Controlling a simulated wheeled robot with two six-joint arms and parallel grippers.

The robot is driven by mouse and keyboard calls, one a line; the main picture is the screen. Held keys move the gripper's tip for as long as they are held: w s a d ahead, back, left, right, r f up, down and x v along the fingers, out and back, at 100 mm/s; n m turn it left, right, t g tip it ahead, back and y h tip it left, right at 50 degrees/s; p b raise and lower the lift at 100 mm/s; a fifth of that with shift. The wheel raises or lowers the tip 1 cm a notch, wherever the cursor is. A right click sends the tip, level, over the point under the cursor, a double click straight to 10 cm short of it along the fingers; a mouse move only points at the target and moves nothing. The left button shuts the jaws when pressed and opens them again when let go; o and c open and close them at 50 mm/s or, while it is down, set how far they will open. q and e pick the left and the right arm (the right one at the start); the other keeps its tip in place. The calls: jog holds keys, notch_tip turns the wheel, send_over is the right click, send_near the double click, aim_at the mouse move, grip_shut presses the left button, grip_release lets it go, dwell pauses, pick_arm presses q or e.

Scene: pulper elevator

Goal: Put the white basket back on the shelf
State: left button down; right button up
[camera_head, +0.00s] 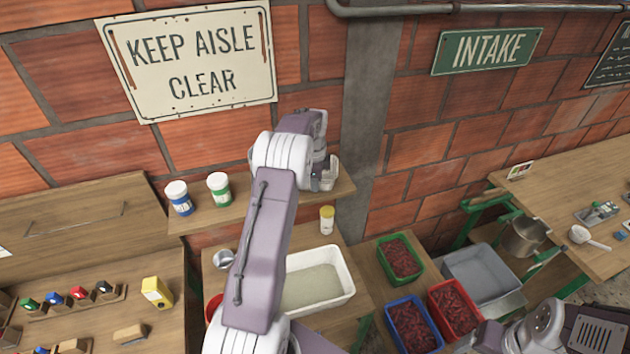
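A white rectangular tub (343,294), the only white basket-like thing in view, stands on the lower wooden table in the middle. It holds a pale grey-green content, and my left arm hides its left part. The wooden shelf (232,217) is on the brick wall above it. My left gripper (326,178) is at the right end of this shelf, above and apart from the tub. I see nothing held in it, but its fingers are too small to read. My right arm shows only in part at the bottom right; its gripper is not in view.
A blue-labelled jar (179,198) and a green-labelled jar (218,190) stand on the shelf's left half. A yellow-capped bottle (327,220) stands behind the tub. Green (401,260), blue (412,326) and red (454,309) crates of red fruit and a grey bin (483,275) are to the right.

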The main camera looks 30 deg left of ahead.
pick_arm(q)
jog(key=shift+w+a+f, duration=0.15)
jog(key=shift+f, duration=0.15)
jog(key=c, duration=1.7)
grip_release()
jog(key=shift+r, duration=0.1)
jog(key=shift+r, duration=0.3)
jog(key=r, duration=0.3)
jog(key=s+r+b, duration=0.1)
jog(key=r, duration=0.7)
jog(key=shift+s+d+r+b, duration=0.2)
jog(key=shift+d+b, duration=0.1)
jog(key=shift+b, duration=0.1)
